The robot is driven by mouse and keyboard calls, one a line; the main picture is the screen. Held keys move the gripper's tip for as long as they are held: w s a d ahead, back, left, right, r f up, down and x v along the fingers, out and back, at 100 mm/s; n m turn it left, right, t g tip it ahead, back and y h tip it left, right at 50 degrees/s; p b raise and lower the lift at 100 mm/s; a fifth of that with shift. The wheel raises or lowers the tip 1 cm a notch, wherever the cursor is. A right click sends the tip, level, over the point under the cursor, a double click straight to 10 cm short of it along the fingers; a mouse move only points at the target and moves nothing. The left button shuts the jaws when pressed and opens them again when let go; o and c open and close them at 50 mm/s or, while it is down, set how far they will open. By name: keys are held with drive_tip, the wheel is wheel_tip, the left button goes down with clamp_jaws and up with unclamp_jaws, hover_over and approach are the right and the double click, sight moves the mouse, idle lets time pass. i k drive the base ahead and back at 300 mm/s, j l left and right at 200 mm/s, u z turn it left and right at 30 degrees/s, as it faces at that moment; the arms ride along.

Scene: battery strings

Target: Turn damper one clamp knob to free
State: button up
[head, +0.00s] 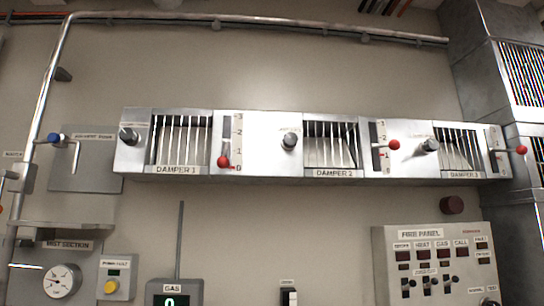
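The damper one clamp knob (128,136) is a dark round knob on the left end of the long metal damper housing, with a small label above it too small to read. Which way it is set cannot be told. To its right are the vertical slats of damper 1 (180,140), labelled "DAMPER 1". The damper 1 lever has a red ball (222,161) near the 0 end of its scale. My gripper is not in view.
Similar knobs belong to damper 2 (289,140) and damper 3 (430,145); red-ball levers (394,145) stick out. A blue-handled valve (54,138) and pipe are left of the knob. Below are a gas box (174,290), its thin rod (181,240) and a fire panel (435,262).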

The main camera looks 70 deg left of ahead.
sight(127, 134)
drive_tip(key=u, duration=2.05)
drive_tip(key=i+j+u, duration=0.2)
drive_tip(key=j+u, duration=0.15)
drive_tip(key=u, duration=0.15)
drive_tip(key=i+j+u, duration=0.25)
drive_tip(key=u, duration=0.25)
